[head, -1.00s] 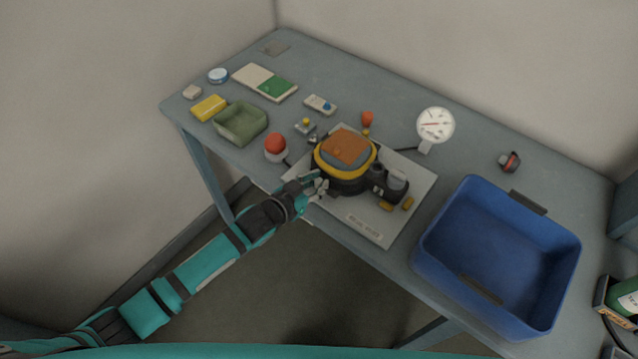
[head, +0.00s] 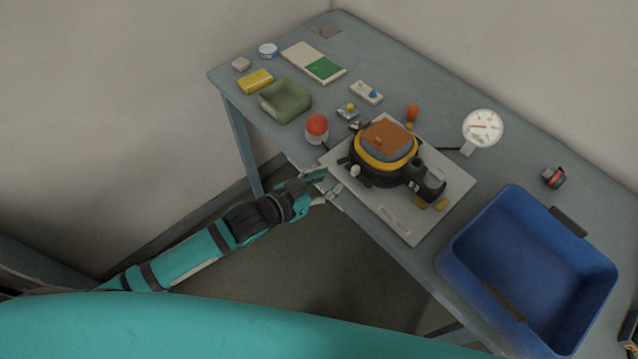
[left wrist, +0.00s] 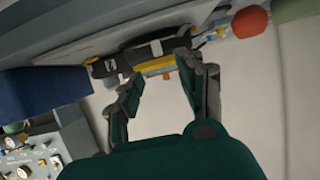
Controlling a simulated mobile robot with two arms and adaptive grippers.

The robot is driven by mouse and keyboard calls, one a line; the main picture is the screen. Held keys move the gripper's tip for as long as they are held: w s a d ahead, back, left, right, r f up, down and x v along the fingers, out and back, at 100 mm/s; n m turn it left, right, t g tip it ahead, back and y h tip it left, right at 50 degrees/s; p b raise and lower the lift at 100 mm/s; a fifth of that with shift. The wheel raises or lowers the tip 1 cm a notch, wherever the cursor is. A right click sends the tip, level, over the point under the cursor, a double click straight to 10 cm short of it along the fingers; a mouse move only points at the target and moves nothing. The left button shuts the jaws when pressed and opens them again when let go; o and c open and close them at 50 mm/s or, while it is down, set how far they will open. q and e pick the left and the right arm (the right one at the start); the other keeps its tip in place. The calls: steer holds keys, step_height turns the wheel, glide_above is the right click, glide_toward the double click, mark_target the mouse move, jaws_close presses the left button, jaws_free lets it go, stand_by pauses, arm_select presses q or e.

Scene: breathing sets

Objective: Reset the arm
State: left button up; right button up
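My left arm, teal with black bands, reaches in from the left in the head view. Its gripper (head: 326,187) is at the front edge of the table, just left of the grey board (head: 405,228). In the left wrist view the two fingers of the gripper (left wrist: 158,92) stand apart with nothing between them. The black and yellow device with an orange top (head: 386,145) sits on the board, clear of the fingers. It also shows beyond the fingertips in the left wrist view (left wrist: 155,67). My right gripper is not in view.
A blue bin (head: 470,262) stands at the right. A red-domed piece (head: 317,125), a green tray (head: 285,112) and a yellow block (head: 255,81) lie on the left part of the table (head: 225,76). A round gauge (head: 482,127) stands behind the board. Open floor lies before the table.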

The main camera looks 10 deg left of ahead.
arm_select(q)
steer(key=shift+v, duration=1.1)
steer(key=shift+w, duration=0.1)
steer(key=s+a+f+n+g+y+b, duration=0.15)
steer(key=a+f, duration=0.25)
steer(key=f, duration=0.6)
steer(key=s+a+f+n+g+y, duration=0.15)
steer(key=a+f, duration=0.25)
steer(key=f, duration=0.5)
steer(key=s+a+f+y+b, duration=0.1)
steer(key=s+a+f+y, duration=0.25)
steer(key=f, duration=0.65)
steer(key=s+a+f+g, duration=0.3)
steer(key=s+a+f, duration=0.1)
steer(key=s+f, duration=0.9)
steer(key=s+f+g, duration=0.2)
steer(key=s+f, duration=0.1)
steer(key=s, duration=0.6)
steer(key=s+d+f+n+g+y+b, duration=0.1)
steer(key=s+f+g, duration=0.1)
steer(key=s, duration=0.7)
steer(key=shift+s+d+f, duration=0.15)
steer(key=shift+s+f, duration=0.2)
steer(key=shift+f, duration=0.5)
